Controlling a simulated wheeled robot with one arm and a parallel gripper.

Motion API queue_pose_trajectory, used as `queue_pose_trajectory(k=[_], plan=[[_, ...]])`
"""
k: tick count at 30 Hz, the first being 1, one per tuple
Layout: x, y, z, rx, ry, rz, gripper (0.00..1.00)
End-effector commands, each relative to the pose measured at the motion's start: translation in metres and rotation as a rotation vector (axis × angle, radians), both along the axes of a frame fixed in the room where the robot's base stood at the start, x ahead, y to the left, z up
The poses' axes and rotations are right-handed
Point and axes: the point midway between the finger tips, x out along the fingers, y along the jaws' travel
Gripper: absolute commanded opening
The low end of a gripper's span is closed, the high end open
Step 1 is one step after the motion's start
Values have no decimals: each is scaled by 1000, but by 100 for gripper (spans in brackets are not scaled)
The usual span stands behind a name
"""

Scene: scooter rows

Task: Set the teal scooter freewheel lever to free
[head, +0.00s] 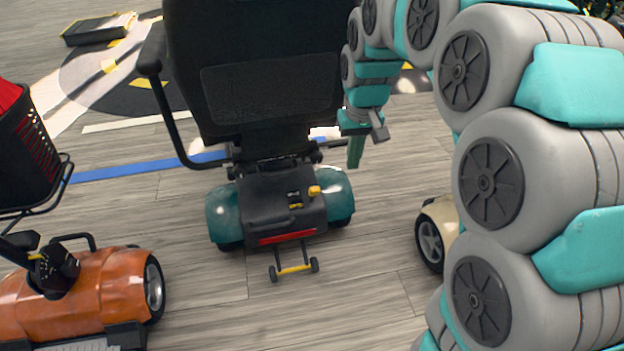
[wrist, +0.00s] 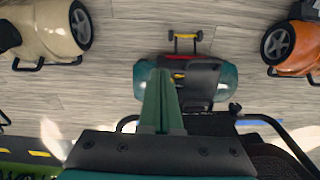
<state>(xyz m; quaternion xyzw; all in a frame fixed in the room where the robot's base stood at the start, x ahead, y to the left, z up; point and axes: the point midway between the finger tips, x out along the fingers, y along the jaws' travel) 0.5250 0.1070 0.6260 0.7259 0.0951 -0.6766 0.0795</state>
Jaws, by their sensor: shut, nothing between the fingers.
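The teal scooter (head: 281,205) stands in the middle of the head view with its rear toward me. It also shows upside down in the wrist view (wrist: 228,80). A yellow lever (head: 314,190) sticks up on the right of its dark rear cover, with smaller yellow marks to its left. Its exact setting is too small to read. In the wrist view the lever is not clearly seen. My gripper (head: 355,155) is shut and empty, pointing down to the right of the seat back, apart from the lever. Its green fingers (wrist: 161,90) overlap the scooter's edge in the wrist view.
An orange scooter (head: 85,290) stands at left front, with a dark basket (head: 30,150). A beige scooter (head: 437,230) stands at right, partly behind my arm. The teal scooter's tall black seat back (head: 260,80) rises beside my gripper. Floor behind the teal scooter is clear.

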Motion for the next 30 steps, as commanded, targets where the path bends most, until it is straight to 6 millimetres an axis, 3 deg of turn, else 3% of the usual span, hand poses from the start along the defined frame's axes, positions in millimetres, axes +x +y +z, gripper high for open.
queue_pose_trajectory(k=[1,6,12,18,30], plan=[[22,13,-10,2,-12,15,0],[82,49,-31,12,-59,50,0],[127,80,-50,20,-103,75,0],[142,91,-59,21,-116,83,0],[143,92,-61,21,-117,83,0]])
